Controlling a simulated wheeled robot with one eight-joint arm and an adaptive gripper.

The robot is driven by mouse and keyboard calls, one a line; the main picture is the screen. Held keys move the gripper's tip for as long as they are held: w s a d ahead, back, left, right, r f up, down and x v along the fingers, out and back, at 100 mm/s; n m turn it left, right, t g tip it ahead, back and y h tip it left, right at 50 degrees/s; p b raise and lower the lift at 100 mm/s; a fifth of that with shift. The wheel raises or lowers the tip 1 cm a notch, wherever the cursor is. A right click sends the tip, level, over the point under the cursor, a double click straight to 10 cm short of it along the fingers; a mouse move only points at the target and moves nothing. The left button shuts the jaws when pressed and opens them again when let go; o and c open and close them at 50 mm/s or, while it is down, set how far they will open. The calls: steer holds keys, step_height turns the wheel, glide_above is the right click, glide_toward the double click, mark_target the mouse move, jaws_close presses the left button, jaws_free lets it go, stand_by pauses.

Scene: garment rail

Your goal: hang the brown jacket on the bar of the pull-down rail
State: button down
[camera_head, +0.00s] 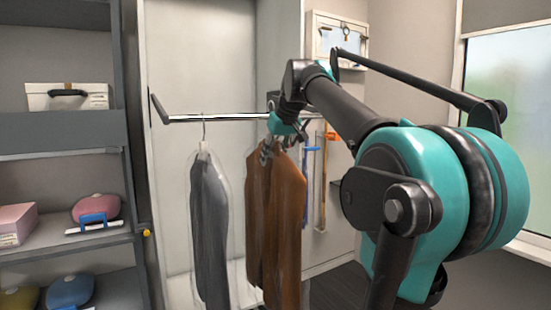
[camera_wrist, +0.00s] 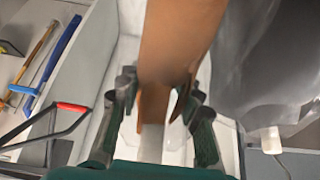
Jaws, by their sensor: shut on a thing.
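The brown jacket (camera_head: 277,225) hangs upright below my gripper (camera_head: 276,148) in the head view, just right of the rail's middle. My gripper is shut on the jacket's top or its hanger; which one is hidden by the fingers. In the wrist view the brown cloth (camera_wrist: 178,40) runs between the fingers of my gripper (camera_wrist: 160,88). The bar (camera_head: 225,117) of the pull-down rail runs level across the wardrobe, passing behind my wrist. Whether the jacket's hook is on the bar cannot be seen.
A grey garment (camera_head: 208,230) in a clear cover hangs on the bar to the left; it is close on the right in the wrist view (camera_wrist: 265,50). Blue and orange-handled tools (camera_head: 322,185) hang right of the jacket. Shelves (camera_head: 60,130) with boxes stand left.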

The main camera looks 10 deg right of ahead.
steer(key=shift+w+a+f, duration=0.25)
steer(key=shift+w+f, duration=0.25)
steer(key=shift+w, duration=0.3)
steer(key=shift+w+a+f, duration=0.3)
steer(key=shift+w+f, duration=0.2)
steer(key=shift+w, duration=0.35)
steer(key=shift+w+a+f, duration=0.25)
steer(key=shift+w+f, duration=0.25)
steer(key=shift+w, duration=0.3)
steer(key=c, duration=0.9)
jaws_free()
